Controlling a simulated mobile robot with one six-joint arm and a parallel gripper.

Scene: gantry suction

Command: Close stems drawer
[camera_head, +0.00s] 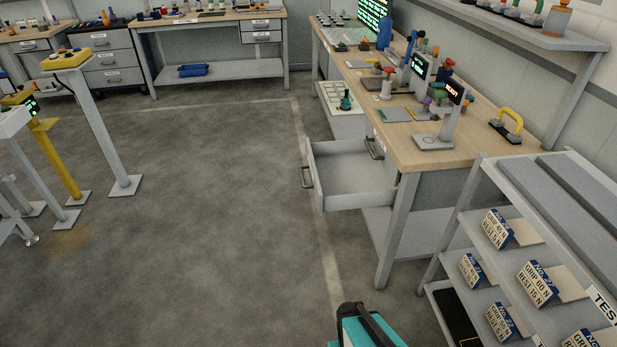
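A light grey drawer (352,188) is pulled out far from the right workbench (425,155), toward the left, and looks empty inside. Its front panel (315,175) faces left and carries a dark handle (307,177). I can read no label on it, so I cannot tell whether it is the stems drawer. Another dark handle (374,148) shows just above it, close to the bench edge. My gripper cannot be made out; only a teal and black part of my own body shows at the bottom edge.
Farther along the same bench, another pulled-out tray or drawer (342,98) holds small items. A grey shelf rack (450,215) with blue-and-white signs stands at the right. Posts (105,135) stand at the left. The floor (200,230) left of the drawer is clear.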

